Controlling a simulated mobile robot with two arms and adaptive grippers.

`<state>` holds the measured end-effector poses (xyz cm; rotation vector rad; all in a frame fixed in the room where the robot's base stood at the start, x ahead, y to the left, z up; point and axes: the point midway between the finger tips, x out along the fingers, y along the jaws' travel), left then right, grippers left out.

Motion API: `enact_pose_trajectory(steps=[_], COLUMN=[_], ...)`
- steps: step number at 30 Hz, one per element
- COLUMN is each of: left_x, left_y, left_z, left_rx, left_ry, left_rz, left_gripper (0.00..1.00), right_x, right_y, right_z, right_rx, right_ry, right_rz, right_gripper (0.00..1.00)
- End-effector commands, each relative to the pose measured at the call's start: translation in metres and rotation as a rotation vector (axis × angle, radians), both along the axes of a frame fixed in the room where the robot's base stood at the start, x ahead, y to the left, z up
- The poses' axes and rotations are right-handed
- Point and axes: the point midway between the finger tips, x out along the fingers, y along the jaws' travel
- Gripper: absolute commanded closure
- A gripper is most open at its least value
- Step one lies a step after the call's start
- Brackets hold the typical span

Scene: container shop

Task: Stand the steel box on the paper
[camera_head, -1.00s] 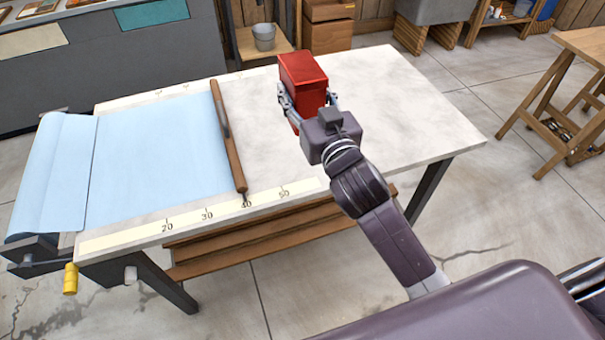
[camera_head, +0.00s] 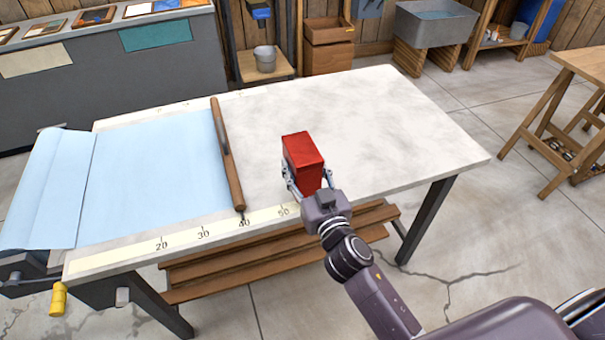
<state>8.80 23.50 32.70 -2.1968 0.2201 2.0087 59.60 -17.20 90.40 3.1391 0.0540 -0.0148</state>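The steel box is a red block (camera_head: 304,151) standing upright to the right of the paper. My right gripper (camera_head: 308,178) comes in from the lower right, with one finger on each side of the box, and is shut on it. I cannot tell whether the box touches the table or is slightly above it. The light blue paper (camera_head: 160,165) lies flat across the left part of the table. My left gripper is not in view.
A long wooden bar (camera_head: 228,155) lies along the paper's right edge, between paper and box. A numbered ruler strip (camera_head: 185,238) runs along the near edge of the table (camera_head: 400,120). The table's right part is bare. A yellow-handled crank (camera_head: 58,298) is at the near left.

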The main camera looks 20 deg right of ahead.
Motion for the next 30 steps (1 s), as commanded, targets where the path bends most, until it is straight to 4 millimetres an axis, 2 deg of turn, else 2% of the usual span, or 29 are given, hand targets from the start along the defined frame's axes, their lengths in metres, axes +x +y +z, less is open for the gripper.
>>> enact_pose_trajectory(steps=[1, 4, 17, 18, 22, 30], left_x=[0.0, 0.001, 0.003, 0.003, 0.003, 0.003], left_y=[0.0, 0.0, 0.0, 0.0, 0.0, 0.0], left_z=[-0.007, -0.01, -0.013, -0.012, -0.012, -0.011], left_rx=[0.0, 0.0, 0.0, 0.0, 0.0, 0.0], left_ry=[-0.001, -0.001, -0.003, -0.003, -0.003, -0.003], left_rz=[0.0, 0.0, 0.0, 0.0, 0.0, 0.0], left_gripper=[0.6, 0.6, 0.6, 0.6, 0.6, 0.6], right_x=[0.0, 0.0, 0.0, 0.0, 0.0, 0.0], right_y=[0.0, 0.0, 0.0, 0.0, 0.0, 0.0], right_z=[-0.011, -0.02, -0.026, -0.027, -0.026, -0.026], right_rx=[0.003, 0.002, 0.0, 0.0, 0.0, 0.0], right_ry=[-0.002, -0.004, -0.005, 0.0, 0.0, 0.0], right_rz=[-0.002, -0.001, 0.001, 0.0, 0.0, 0.0], right_gripper=[0.97, 0.97, 0.97, 0.5, 0.36, 0.36])
